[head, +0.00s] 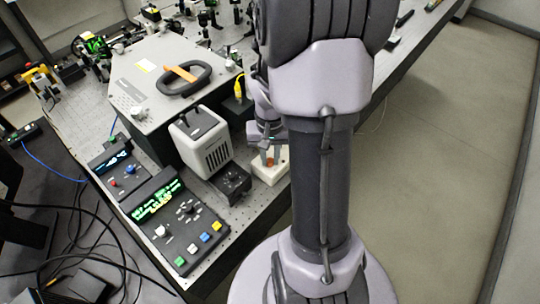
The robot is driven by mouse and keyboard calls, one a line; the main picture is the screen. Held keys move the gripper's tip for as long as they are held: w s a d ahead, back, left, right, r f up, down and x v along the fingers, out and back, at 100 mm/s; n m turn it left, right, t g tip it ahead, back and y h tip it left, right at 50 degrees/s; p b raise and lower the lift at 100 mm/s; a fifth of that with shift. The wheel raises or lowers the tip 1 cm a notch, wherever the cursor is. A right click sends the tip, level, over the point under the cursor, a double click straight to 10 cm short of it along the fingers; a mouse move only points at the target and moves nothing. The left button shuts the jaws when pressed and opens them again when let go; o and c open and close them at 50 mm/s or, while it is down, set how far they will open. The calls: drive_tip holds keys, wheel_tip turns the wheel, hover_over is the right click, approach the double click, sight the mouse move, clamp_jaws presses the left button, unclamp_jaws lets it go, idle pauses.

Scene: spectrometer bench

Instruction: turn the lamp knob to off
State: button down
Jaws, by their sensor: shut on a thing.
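My gripper (268,154) points down over a small white box (266,176) near the front edge of the bench. Its fingers are shut around a small orange-red part (269,162) on top of the box, which appears to be the lamp knob. The fingers hide most of this part, and I cannot read which way it is turned or any marking around it.
A white vented housing (202,140) and a small black unit (231,181) stand left of the box. Control panels with lit displays (158,201) lie further left. A large grey instrument (165,85) with a handle is behind. The floor at right is clear.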

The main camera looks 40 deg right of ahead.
sight(270, 160)
drive_tip(key=c, duration=1.3)
unclamp_jaws()
wheel_tip(270, 160, up, 17)
drive_tip(key=p, duration=0.6)
drive_tip(key=shift+r, duration=0.2)
drive_tip(key=s+a+n+t+b, duration=0.1)
drive_tip(key=s+a+t+b, duration=0.1)
drive_tip(key=a, duration=0.6)
drive_tip(key=s+a+f+n+t+y+b, duration=0.1)
drive_tip(key=s+a+t+b, duration=0.1)
drive_tip(key=a+b, duration=0.3)
drive_tip(key=s+a+f+n+t+y+b, duration=0.1)
drive_tip(key=s+a+b, duration=0.2)
drive_tip(key=a, duration=0.8)
drive_tip(key=shift+n+t+b, duration=0.3)
drive_tip(key=shift+t+b, duration=0.1)
drive_tip(key=shift+b, duration=0.3)
